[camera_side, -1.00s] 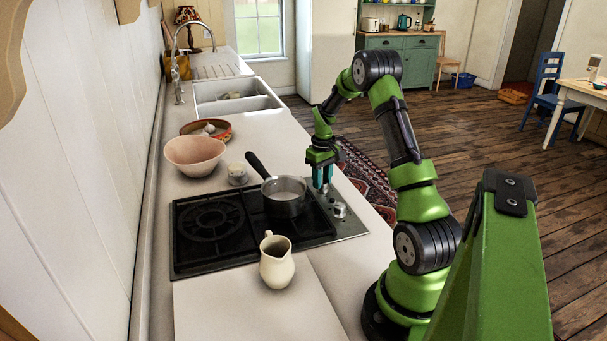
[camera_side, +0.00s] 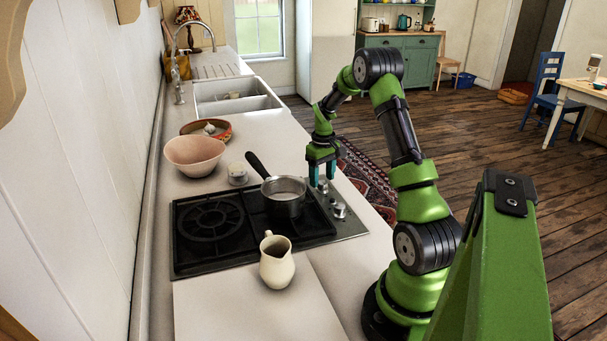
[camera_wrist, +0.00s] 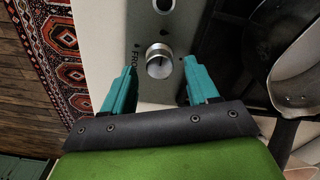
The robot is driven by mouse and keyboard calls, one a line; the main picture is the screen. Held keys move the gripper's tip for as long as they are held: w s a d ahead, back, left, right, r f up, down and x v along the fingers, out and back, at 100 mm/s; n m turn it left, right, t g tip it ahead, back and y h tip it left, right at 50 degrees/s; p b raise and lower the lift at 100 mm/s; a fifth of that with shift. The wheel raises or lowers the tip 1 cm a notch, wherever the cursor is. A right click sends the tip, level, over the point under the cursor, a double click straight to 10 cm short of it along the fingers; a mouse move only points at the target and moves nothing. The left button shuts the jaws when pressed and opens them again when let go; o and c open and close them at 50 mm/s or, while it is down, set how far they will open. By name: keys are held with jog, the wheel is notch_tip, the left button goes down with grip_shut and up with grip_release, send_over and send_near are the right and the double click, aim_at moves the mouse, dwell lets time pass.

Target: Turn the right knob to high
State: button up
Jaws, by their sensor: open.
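The stove's control strip carries two silver knobs along its edge. The far knob (camera_side: 322,187), the right one when facing the stove from its front edge, is at my gripper (camera_side: 322,177). In the wrist view this knob (camera_wrist: 160,62) sits between the fingertips of my gripper (camera_wrist: 158,74), with a visible gap on both sides. My gripper is open and points down, with nothing held. The near knob (camera_side: 339,210) stands apart on the same strip. The other knob also shows at the wrist view's top edge (camera_wrist: 163,5). The knob's setting cannot be read.
A saucepan (camera_side: 284,203) with a dark handle stands on the stove (camera_side: 185,268) close beside the knobs. A cream jug (camera_side: 277,265) stands on the near counter. A pink bowl (camera_side: 195,155) is behind the stove. A patterned rug (camera_wrist: 50,45) lies on the floor below.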

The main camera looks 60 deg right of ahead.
aim_at(322, 181)
notch_tip(322, 181, up, 16)
dwell(0.3)
jog(key=shift+f, duration=0.15)
jog(key=a+r+m+t, duration=0.3)
jog(key=a, duration=1.7)
jog(key=s+a+r+n+t+y, duration=0.1)
jog(key=s+a, duration=0.3)
jog(key=a, duration=0.5)
jog(key=s+a+r+n+t+y, duration=0.1)
jog(key=s+a+n+t, duration=0.1)
jog(key=s+a, duration=0.3)
jog(key=a+t, duration=0.1)
jog(key=a, duration=0.3)
jog(key=shift+a+r+n, duration=0.15)
jog(key=shift+r+n, duration=0.05)
jog(key=shift+n, duration=0.2)
